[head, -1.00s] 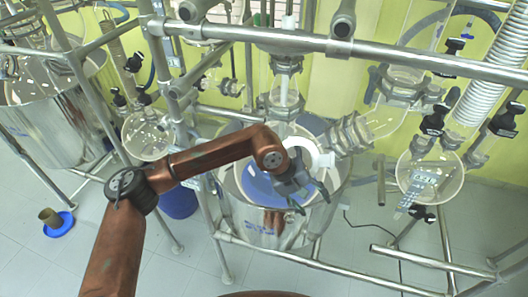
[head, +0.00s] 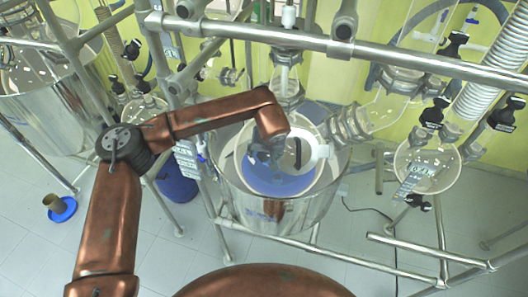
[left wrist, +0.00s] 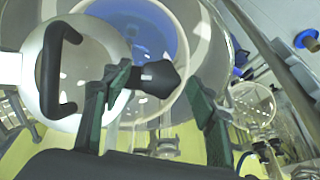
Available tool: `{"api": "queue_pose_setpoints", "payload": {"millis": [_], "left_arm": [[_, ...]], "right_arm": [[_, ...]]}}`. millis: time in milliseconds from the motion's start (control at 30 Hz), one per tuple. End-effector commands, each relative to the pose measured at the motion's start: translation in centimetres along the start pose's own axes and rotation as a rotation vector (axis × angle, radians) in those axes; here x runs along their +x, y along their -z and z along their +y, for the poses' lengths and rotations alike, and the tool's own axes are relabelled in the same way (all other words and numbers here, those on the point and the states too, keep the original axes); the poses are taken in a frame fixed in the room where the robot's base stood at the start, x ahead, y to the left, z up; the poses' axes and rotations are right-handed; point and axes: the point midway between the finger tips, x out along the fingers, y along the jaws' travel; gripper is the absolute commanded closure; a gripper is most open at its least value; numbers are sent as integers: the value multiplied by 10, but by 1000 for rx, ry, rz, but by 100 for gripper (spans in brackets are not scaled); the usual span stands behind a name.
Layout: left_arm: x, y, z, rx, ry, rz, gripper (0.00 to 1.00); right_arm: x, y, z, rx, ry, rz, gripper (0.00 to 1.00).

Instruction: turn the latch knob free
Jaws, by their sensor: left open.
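My left gripper (head: 272,154) is open at the glass reactor vessel (head: 318,210), over its blue inside. In the left wrist view its two dark green fingers (left wrist: 157,84) stand apart. The black latch knob (left wrist: 154,78) shows between the fingertips, nearer the left finger in the picture. I cannot tell whether a finger touches it. The knob sits beside a white round lid (left wrist: 30,68) with a black bar handle (left wrist: 50,68). In the head view the lid (head: 318,153) is partly behind my gripper, and the knob cannot be made out. My right gripper is not in view.
A steel rail (head: 410,57) crosses above the vessel, with frame tubes around it. A glass flask (head: 428,168) hangs at the right. A blue drum (head: 176,182) stands behind my left arm. A blue dish (head: 62,209) lies on open floor at the left.

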Motion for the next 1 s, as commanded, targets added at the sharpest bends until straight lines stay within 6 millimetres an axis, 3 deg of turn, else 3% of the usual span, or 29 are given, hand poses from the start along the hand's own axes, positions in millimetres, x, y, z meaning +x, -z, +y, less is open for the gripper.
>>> {"api": "queue_pose_setpoints", "payload": {"millis": [333, 900, 1000], "left_arm": [[6, 0, 0, 0, -1, 1, 47], [5, 0, 0, 0, -2, 0, 86], [5, 0, 0, -1, -2, 0, 89]], "right_arm": [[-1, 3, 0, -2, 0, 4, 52], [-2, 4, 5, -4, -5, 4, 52], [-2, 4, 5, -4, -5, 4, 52]]}}
